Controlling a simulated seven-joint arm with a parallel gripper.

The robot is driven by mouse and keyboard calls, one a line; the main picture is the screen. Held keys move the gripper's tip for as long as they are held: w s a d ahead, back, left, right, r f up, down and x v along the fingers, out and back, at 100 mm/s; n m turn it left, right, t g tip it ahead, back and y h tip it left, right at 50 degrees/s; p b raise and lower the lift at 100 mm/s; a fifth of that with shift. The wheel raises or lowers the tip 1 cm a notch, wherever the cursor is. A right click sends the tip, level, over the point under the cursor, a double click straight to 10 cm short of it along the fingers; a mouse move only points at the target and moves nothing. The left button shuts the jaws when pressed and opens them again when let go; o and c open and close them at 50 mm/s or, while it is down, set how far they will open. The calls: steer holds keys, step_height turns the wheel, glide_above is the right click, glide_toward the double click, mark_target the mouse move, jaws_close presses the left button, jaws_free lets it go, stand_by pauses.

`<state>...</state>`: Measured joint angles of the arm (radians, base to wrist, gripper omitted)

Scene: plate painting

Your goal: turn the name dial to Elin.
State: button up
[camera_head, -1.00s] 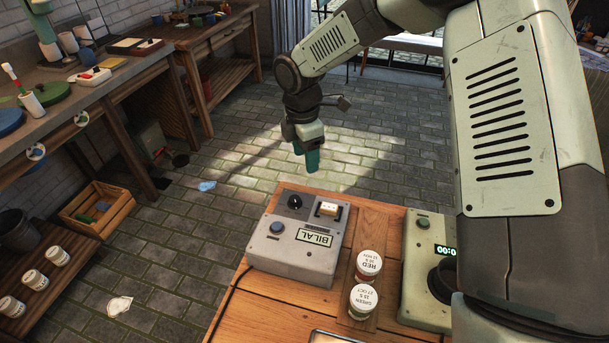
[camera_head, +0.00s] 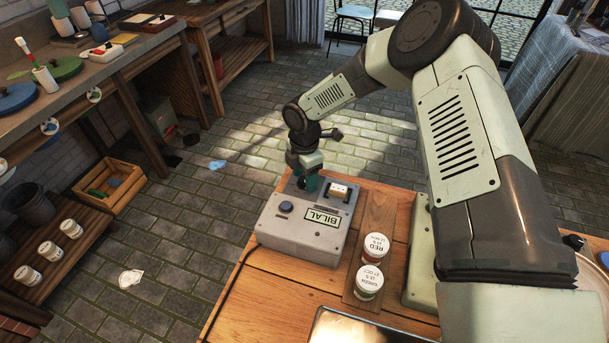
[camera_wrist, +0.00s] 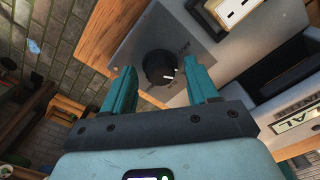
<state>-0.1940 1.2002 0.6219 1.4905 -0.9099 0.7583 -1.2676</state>
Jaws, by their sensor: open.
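The name dial is a black knob (camera_wrist: 160,68) with a white pointer mark, on the grey label box (camera_head: 290,235). In the head view my gripper (camera_head: 307,184) is over the box's far left part and hides the knob. In the wrist view my gripper (camera_wrist: 163,80) is open, with one teal finger on each side of the knob; I cannot tell whether either touches it. The box's name window (camera_head: 323,218) reads BILAL, upside down in the head view.
A blue-grey button (camera_head: 286,207) and a slot with a pale label (camera_head: 339,190) are on the box top. A RED jar (camera_head: 375,248) and a GREEN jar (camera_head: 369,282) stand to its right on the wooden table (camera_head: 262,310). A metal tray (camera_head: 350,330) is at the front.

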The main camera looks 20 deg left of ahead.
steer(key=shift+f, duration=0.15)
steer(key=shift+c, duration=0.2)
steer(key=c, duration=1)
steer(key=shift+m, duration=0.3)
steer(key=m, duration=0.9)
